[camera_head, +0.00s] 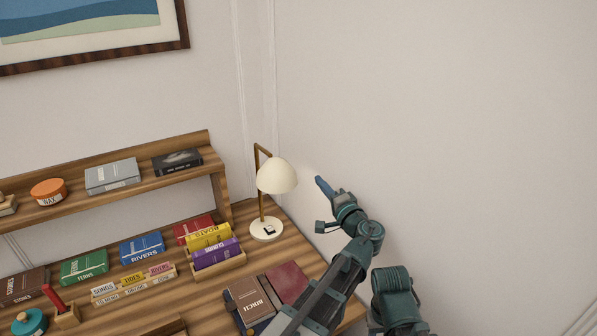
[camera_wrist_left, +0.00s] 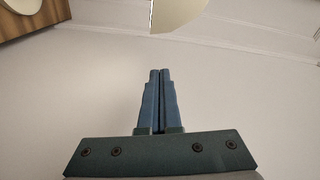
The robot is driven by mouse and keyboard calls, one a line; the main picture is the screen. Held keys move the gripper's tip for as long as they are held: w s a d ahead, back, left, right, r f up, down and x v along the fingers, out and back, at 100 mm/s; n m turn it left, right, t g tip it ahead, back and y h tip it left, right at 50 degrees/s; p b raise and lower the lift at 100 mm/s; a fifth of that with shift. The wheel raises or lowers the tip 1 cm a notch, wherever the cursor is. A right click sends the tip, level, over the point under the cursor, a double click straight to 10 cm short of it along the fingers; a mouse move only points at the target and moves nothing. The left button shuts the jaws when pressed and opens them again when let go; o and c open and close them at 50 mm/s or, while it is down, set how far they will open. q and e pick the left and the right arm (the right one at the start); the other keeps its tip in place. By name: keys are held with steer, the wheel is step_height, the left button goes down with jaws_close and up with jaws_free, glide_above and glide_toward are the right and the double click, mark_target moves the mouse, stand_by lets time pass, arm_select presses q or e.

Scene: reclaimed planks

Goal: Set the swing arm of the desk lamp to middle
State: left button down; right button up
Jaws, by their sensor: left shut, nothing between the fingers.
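The desk lamp stands at the back right of the wooden desk, with a round cream base (camera_head: 276,234), a brass post (camera_head: 261,207) and a short brass swing arm (camera_head: 264,150) at the top. Its cream shade (camera_head: 277,177) hangs to the right of the post. My left gripper (camera_head: 320,181) is shut and empty, to the right of the shade and apart from it. In the left wrist view its fingers (camera_wrist_left: 160,74) are together. Part of the shade (camera_wrist_left: 176,14) shows beyond them at the top edge. My right gripper is not in view.
The desk (camera_head: 223,280) holds a holder of books (camera_head: 217,262), a brown book (camera_head: 249,300) and a dark red book (camera_head: 287,282) near my arm. A wooden shelf (camera_head: 133,189) runs along the left wall. The bare right wall (camera_head: 440,130) is close behind my gripper.

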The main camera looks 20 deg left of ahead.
arm_select(q)
steer(key=r+x, duration=0.1)
steer(key=x, duration=0.9)
steer(key=s, duration=0.1)
steer(key=s+a+f, duration=0.1)
steer(key=s, duration=0.1)
steer(key=shift+a, duration=0.15)
steer(key=shift+s, duration=0.15)
